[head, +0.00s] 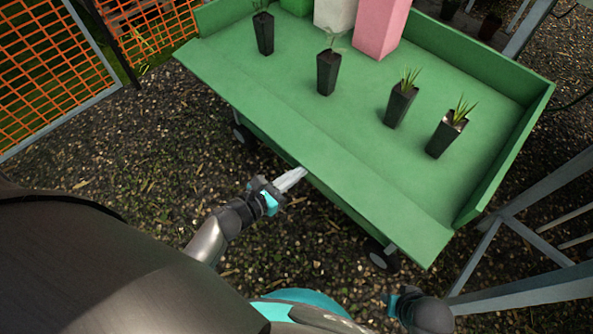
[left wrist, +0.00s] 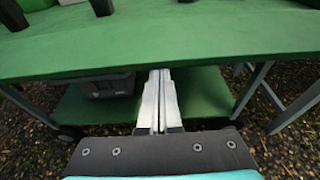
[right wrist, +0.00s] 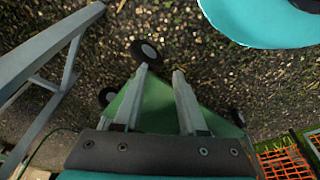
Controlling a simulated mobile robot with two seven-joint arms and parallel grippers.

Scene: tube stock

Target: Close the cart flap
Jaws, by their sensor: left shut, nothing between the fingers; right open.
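The green cart (head: 359,100) stands in front of me with its long near-side flap (head: 325,165) folded outward, roughly level with the cart bed. In the left wrist view the flap's outer edge (left wrist: 95,68) crosses above my fingers. My left gripper (head: 303,173) is shut and empty, its tips at the middle of that edge, seemingly just under it; I cannot tell whether they touch. The left fingertips also show in the left wrist view (left wrist: 160,72). My right gripper (right wrist: 159,70) is open and empty, low near the cart's right end, pointing toward its underside and wheels.
Several potted seedlings (head: 328,72) and a pink block (head: 380,28) stand on the cart bed, clear of the flap. A grey crate (left wrist: 107,87) sits on the lower shelf (left wrist: 205,92). Grey metal framing (head: 520,235) stands at right, orange mesh fencing (head: 45,60) at left.

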